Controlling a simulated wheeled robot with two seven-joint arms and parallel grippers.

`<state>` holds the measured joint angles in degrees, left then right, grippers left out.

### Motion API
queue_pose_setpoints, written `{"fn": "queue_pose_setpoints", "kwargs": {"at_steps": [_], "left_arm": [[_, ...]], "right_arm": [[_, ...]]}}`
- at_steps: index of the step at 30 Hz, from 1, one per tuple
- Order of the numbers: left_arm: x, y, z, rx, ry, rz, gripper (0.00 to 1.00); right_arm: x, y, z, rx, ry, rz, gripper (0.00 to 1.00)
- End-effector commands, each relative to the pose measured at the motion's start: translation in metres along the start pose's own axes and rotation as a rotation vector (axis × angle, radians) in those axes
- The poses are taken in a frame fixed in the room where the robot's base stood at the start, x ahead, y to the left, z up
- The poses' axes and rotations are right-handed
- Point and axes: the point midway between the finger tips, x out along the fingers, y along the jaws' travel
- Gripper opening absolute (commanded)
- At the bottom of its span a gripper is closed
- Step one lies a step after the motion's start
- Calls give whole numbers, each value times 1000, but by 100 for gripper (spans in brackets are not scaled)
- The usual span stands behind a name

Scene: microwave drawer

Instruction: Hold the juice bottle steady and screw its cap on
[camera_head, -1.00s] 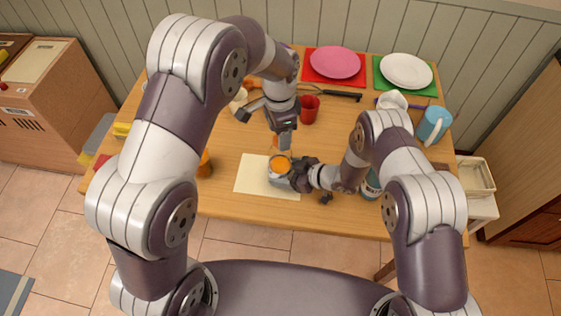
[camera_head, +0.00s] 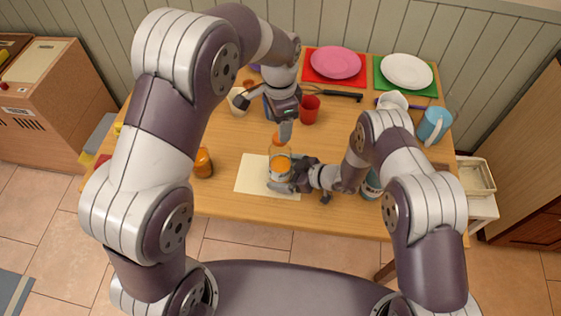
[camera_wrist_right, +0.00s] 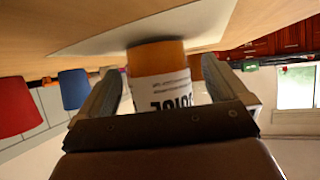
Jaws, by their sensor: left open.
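The juice bottle (camera_head: 280,166) stands on a pale mat (camera_head: 253,174), with orange juice inside and a clear upper part. My right gripper (camera_head: 284,182) is around its lower part from the right. My left gripper (camera_head: 284,122) is open, just above and behind the bottle's top.
A red cup (camera_head: 309,110) stands close behind my left gripper. An orange jar (camera_head: 203,163) stands left of the mat. Pink (camera_head: 335,62) and white (camera_head: 407,71) plates lie at the back right, and a blue pitcher (camera_head: 434,125) stands at the right.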

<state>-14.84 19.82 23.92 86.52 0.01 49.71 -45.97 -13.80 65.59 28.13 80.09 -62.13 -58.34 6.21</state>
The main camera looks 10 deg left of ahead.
Motion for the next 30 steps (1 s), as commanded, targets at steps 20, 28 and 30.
{"fn": "queue_pose_setpoints", "kwargs": {"at_steps": [20,28,30], "left_arm": [[0,0,0,0,0,0,58],[0,0,0,0,0,0,58],[0,0,0,0,0,0,58]], "right_arm": [[-115,1,0,0,0,2,100],[-120,0,0,0,0,-1,100],[-120,0,0,0,0,-1,100]]}}
